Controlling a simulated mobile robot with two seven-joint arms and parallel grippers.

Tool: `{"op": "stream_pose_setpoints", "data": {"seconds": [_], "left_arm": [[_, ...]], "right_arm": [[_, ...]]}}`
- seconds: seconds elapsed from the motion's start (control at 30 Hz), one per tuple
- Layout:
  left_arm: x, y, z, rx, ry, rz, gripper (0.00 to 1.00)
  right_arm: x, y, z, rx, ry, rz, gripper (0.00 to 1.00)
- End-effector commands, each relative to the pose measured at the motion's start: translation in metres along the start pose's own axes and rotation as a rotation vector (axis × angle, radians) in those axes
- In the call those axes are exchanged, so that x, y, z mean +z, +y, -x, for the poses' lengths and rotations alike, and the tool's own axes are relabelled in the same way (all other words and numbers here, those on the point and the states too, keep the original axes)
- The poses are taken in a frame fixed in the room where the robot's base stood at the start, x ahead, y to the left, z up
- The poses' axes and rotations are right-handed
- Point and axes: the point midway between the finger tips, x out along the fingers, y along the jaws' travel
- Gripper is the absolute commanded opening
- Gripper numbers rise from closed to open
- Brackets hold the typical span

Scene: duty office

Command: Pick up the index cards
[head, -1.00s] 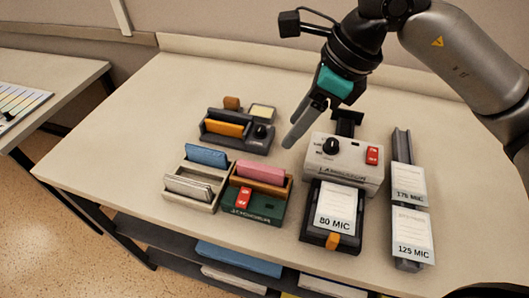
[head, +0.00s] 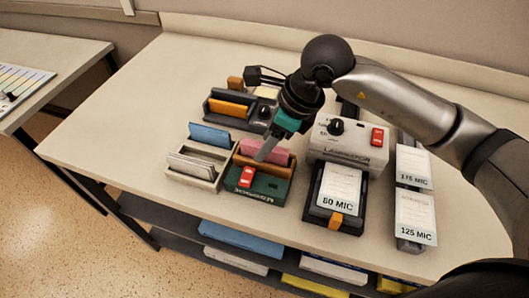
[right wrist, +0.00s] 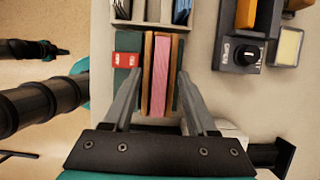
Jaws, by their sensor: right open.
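A pink card stack (head: 264,152) stands on edge in a tan wooden slot at the back of a green device (head: 268,190) with a red switch. No label tells which of these are the index cards. My right gripper (head: 265,153) is over the pink stack, open. In the right wrist view the pink stack (right wrist: 161,70) shows between the open fingers (right wrist: 160,76), with the wooden walls on either side. Contact cannot be told.
A dark organizer (head: 229,118) with orange cards (head: 228,109) stands behind. A laminator (head: 345,147) and an 80 MIC pouch holder (head: 334,211) stand to the right, then a rail with 175 and 125 MIC packs (head: 415,216). The table's left part is clear.

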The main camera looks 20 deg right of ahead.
Motion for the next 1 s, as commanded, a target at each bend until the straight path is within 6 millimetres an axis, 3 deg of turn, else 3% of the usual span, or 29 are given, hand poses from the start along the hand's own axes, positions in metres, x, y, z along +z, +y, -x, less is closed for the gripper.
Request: {"op": "stream_pose_setpoints", "data": {"seconds": [0.17,0.8,1.0], "left_arm": [[0.001,0.0,-0.002,0.0,-0.001,0.0,0.0],[0.007,0.001,-0.006,0.001,-0.011,0.0,0.0],[0.007,0.001,-0.005,0.001,-0.012,0.0,0.0]], "right_arm": [[-0.001,0.0,-0.016,0.0,0.0,0.001,0.57],[-0.002,0.0,-0.019,-0.001,0.0,0.0,0.57],[-0.001,0.0,-0.018,-0.001,0.0,0.0,0.36]]}}
